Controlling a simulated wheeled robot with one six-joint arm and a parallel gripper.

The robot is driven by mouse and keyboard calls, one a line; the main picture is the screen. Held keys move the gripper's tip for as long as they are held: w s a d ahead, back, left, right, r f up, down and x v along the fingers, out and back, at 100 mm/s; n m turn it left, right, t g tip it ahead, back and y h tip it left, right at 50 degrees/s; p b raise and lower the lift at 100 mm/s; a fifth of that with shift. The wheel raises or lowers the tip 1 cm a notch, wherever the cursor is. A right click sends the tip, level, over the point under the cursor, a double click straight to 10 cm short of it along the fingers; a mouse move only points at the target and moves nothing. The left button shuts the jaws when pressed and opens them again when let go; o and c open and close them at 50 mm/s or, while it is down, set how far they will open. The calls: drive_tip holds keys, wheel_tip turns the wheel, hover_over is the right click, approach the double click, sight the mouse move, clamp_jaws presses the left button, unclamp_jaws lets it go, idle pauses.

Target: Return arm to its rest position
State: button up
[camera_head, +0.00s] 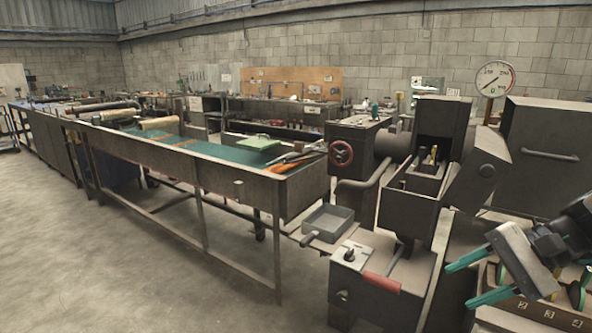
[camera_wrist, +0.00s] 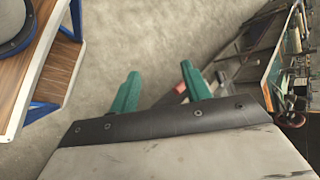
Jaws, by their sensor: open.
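My gripper (camera_head: 468,280) shows at the lower right of the head view, with two teal fingers spread apart and pointing left. Nothing is seen between them. It hangs beside the dark machine, over or in front of a wooden rack (camera_head: 529,312) with numbered slots; the exact gap cannot be told. In the wrist view, the gripper (camera_wrist: 158,72) shows both teal fingers apart, beyond a dark plate edge, with concrete floor past them.
A long workbench (camera_head: 180,155) with a green top runs left. A machine with a red handle (camera_head: 381,283) and a small tray (camera_head: 327,222) stands close by. A dial gauge (camera_head: 495,79) rises behind. A wooden shelf (camera_wrist: 45,75) with a blue frame is left in the wrist view.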

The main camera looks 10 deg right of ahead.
drive_tip(key=s+a+r+n+g+h, duration=0.1)
drive_tip(key=s+a+r+n+h, duration=0.2)
drive_tip(key=s+a+n+h, duration=0.4)
drive_tip(key=shift+s+n+g+h, duration=0.4)
drive_tip(key=shift+s+n+h, duration=1.05)
drive_tip(key=shift+n, duration=0.15)
